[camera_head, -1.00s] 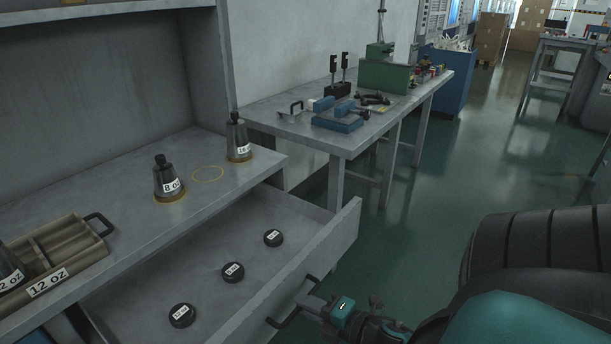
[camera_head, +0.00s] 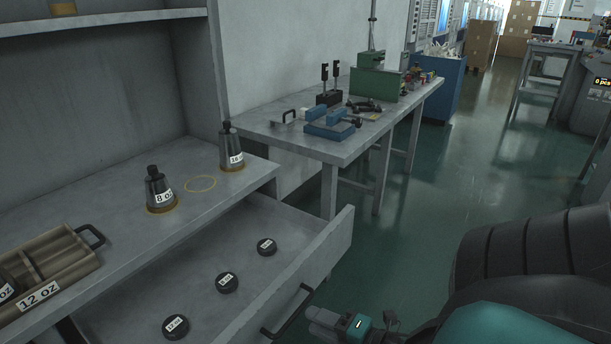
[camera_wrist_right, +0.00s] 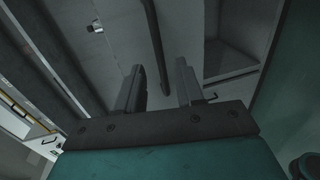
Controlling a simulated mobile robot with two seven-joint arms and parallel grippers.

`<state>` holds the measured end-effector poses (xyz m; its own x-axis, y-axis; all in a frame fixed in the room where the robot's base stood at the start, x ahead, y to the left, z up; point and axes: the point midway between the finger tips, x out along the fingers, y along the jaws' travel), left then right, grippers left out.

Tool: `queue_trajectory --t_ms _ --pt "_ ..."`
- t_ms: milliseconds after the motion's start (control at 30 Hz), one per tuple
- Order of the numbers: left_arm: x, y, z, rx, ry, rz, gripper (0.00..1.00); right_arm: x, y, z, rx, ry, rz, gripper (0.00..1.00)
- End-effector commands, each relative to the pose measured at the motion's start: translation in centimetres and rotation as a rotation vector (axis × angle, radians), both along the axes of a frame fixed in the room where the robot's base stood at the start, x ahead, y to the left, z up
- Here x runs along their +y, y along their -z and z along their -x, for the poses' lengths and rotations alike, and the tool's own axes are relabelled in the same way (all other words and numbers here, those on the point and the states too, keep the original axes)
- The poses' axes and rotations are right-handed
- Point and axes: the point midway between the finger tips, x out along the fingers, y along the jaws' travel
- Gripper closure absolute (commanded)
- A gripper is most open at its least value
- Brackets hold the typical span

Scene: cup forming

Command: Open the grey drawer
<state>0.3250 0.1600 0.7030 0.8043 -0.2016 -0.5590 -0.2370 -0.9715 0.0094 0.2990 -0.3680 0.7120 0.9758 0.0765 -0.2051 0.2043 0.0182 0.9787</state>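The grey drawer (camera_head: 342,242) is pulled out below the grey worktop, its inside showing. Its dark bar handle (camera_head: 285,320) is on the front panel. My right gripper (camera_head: 312,320) is just right of the handle in the head view. In the right wrist view the two fingers (camera_wrist_right: 160,88) are spread apart, with the handle bar (camera_wrist_right: 153,40) in line with the gap and clear space on both sides. The fingers do not grip it. My left gripper is not in view.
Several black discs, including one (camera_head: 227,283), lie in the drawer. Two weight-like cups, 8 oz (camera_head: 158,190) and 16 (camera_head: 231,150), stand on the worktop beside a brown 12 oz tray (camera_head: 75,262). A grey table (camera_head: 270,135) with tools stands behind.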

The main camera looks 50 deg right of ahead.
Motion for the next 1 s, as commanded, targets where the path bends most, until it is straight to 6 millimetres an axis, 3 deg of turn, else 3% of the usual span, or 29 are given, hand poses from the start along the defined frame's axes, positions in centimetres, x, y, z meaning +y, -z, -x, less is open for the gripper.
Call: queue_trajectory --t_ms 200,400,1000 --pt "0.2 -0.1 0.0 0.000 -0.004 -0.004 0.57 -0.4 -1.0 4.9 0.003 0.001 -0.001 0.63" --pt "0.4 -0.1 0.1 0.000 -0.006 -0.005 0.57 -0.6 -1.6 7.5 0.001 0.000 -0.001 0.63" --pt "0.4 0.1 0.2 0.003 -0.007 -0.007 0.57 -0.6 -1.7 8.1 -0.001 0.000 0.000 0.63"
